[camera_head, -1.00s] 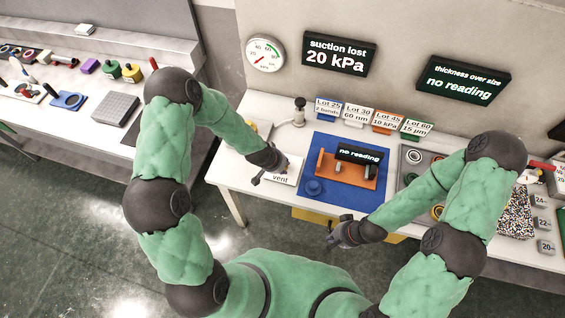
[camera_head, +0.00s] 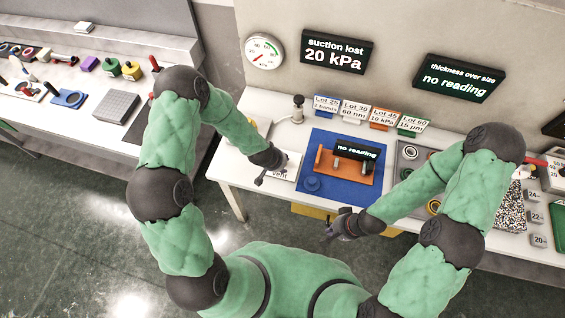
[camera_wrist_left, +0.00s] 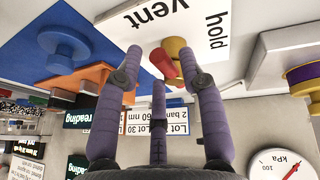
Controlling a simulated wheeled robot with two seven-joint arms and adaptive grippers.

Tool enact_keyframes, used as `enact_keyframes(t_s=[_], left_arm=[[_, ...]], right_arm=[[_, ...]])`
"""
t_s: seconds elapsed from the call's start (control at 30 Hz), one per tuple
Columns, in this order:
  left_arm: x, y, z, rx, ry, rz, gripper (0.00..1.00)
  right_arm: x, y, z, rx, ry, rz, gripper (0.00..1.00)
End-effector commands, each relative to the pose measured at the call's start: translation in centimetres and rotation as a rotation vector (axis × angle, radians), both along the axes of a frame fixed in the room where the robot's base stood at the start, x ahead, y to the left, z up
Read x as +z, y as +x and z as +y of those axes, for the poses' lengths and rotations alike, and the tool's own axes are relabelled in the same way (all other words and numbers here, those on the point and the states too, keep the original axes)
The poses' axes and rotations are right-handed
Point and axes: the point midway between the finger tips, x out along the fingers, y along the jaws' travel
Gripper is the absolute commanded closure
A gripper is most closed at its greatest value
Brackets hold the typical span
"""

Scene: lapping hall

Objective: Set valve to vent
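The valve shows in the left wrist view as a brass-yellow hub (camera_wrist_left: 175,47) with a red handle (camera_wrist_left: 161,66), on a white plate (camera_wrist_left: 207,18) lettered "vent" and "hold". My left gripper (camera_wrist_left: 160,58) is open, its fingers spread on either side of the red handle. The right-hand finger overlaps the brass part; I cannot tell whether it touches. In the head view my left gripper (camera_head: 261,179) is over the "vent" plate (camera_head: 283,174) and hides the valve. My right gripper (camera_head: 329,231) is empty in front of the bench, its fingers apart.
A blue mat (camera_head: 316,146) with an orange fixture (camera_head: 325,164) lies right of the plate. Lot cards (camera_head: 355,111) stand behind the mat.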

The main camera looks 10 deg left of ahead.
Motion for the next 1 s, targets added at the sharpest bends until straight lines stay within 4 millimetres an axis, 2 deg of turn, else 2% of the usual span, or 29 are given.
enact_keyframes(t_s=[0.03,0.07,0.37,0.53,0.67,1.0], left_arm=[[0.5,1.0,0.6,0.015,0.005,-0.023,0.51],[0.5,1.0,0.5,0.014,0.006,-0.023,0.51],[0.4,0.7,0.2,0.004,0.004,-0.016,0.51],[1.2,0.3,0.4,0.001,0.004,-0.015,0.51],[2.7,-0.4,0.7,0.000,0.004,-0.015,0.51],[8.2,-2.6,2.0,0.006,0.004,-0.018,0.51]], right_arm=[[0.0,0.0,0.0,0.000,0.000,0.000,1.00],[0.0,0.0,0.0,0.000,0.000,0.000,1.00],[0.0,0.0,0.0,0.000,0.000,0.000,1.00],[0.0,0.0,0.0,0.000,0.000,0.000,1.00],[0.0,0.0,0.0,0.000,0.000,0.000,1.00],[0.0,0.0,0.0,0.000,0.000,0.000,1.00]])
